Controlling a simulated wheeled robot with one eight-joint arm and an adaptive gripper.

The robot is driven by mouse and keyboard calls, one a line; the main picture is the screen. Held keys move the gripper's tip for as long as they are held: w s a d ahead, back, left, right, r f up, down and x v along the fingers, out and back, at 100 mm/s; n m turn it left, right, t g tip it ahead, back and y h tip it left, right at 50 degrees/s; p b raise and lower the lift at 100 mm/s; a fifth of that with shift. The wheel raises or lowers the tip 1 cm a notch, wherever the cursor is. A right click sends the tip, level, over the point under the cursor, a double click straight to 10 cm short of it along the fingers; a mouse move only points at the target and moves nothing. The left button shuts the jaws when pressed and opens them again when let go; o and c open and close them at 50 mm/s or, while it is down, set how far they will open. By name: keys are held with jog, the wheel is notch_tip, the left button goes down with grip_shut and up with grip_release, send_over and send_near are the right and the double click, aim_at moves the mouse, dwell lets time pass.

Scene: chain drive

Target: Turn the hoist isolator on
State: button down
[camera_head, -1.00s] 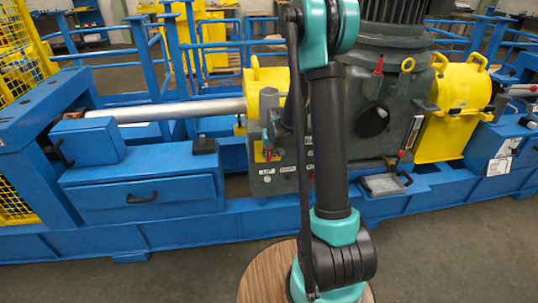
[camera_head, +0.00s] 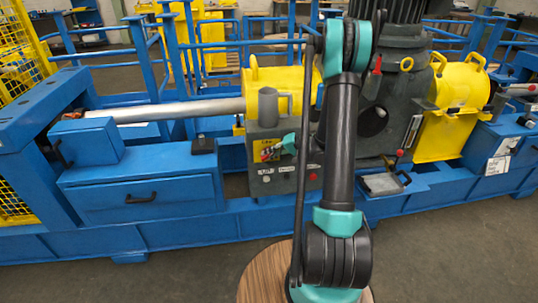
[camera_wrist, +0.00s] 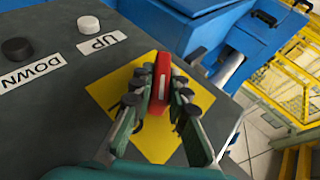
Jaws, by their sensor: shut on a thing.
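The isolator is a red rotary handle (camera_wrist: 160,82) with a white mark, on a square yellow plate (camera_wrist: 106,92) fixed to a dark grey box. In the wrist view the handle stands roughly upright in the picture. My gripper (camera_wrist: 160,100) is shut on the handle, one dark padded finger on each side. The fingers hide part of the plate and any markings beneath. In the head view the yellow plate (camera_head: 264,146) shows on the front of the grey box, with my gripper (camera_head: 284,146) at its right side; the handle is hard to make out there.
A white button (camera_wrist: 88,24) labelled UP and a black button (camera_wrist: 17,48) labelled DOWN sit beside the plate. A grey upright cylinder (camera_head: 268,106) stands above the box. A blue drawer bench (camera_head: 140,190) lies to the left.

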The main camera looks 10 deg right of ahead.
jog(key=shift+y, duration=0.6)
jog(key=c, duration=1.5)
grip_release()
jog(key=v, duration=1.2)
jog(key=shift+d+f, duration=0.1)
jog(key=shift+f, duration=0.1)
jog(key=shift+c, duration=0.5)
